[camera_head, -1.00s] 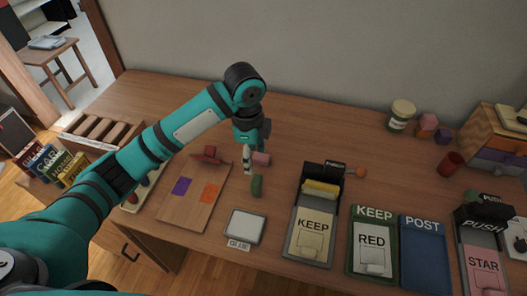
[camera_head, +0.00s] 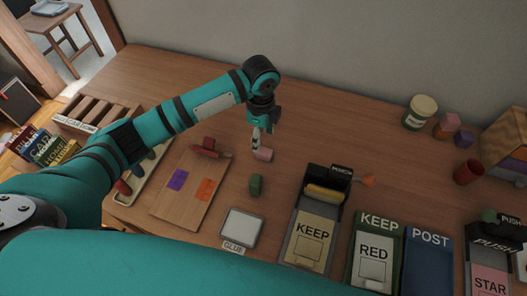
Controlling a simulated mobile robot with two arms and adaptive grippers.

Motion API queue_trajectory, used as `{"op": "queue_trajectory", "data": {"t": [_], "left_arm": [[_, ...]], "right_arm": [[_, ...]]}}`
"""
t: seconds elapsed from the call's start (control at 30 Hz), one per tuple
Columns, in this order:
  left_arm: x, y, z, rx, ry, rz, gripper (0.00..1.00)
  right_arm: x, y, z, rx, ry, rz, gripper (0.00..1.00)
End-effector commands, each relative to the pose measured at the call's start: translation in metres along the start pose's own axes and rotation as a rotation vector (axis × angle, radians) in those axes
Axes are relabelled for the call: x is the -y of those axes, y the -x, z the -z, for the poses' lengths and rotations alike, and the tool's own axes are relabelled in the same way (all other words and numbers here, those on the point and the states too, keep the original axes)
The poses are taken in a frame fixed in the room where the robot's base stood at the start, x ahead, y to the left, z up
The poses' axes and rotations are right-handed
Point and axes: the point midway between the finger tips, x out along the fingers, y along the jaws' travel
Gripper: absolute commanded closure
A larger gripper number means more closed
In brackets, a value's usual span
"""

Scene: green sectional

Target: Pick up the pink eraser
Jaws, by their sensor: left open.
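The pink eraser (camera_head: 264,155) is a small pink block on the wooden desk, near the middle of the head view. My left gripper (camera_head: 257,146) points down just above and behind its left part. The jaws are open, and nothing shows held between them. I cannot tell whether a finger touches the eraser or whether a far finger is hidden. My right gripper is not in view.
A green block (camera_head: 256,185) stands in front of the eraser. A wooden board (camera_head: 187,204) with a red item (camera_head: 208,148) lies to the left. A glue pad (camera_head: 242,227) and a KEEP tray (camera_head: 309,240) are nearer.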

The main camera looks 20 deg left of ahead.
Motion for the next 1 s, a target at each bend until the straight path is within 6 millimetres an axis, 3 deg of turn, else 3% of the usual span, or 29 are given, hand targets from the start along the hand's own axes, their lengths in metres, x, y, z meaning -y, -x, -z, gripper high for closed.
{"op": "queue_trajectory", "data": {"t": [0.1, 0.33, 0.63, 0.93, 1.0], "left_arm": [[0.000, -0.018, 0.000, 0.000, 0.001, -0.001, 0.42], [0.000, -0.033, 0.000, 0.000, 0.000, 0.000, 0.42], [0.002, -0.074, 0.000, 0.001, 0.001, 0.001, 0.42], [0.002, -0.080, 0.001, 0.001, 0.000, 0.002, 0.42], [0.002, -0.080, 0.001, 0.000, 0.000, 0.002, 0.51]], "right_arm": [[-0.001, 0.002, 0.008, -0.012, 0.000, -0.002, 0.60], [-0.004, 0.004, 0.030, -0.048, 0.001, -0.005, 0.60], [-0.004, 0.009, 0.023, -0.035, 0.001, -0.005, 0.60], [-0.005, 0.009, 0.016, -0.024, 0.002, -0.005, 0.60], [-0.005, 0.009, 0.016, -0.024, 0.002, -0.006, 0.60]]}}
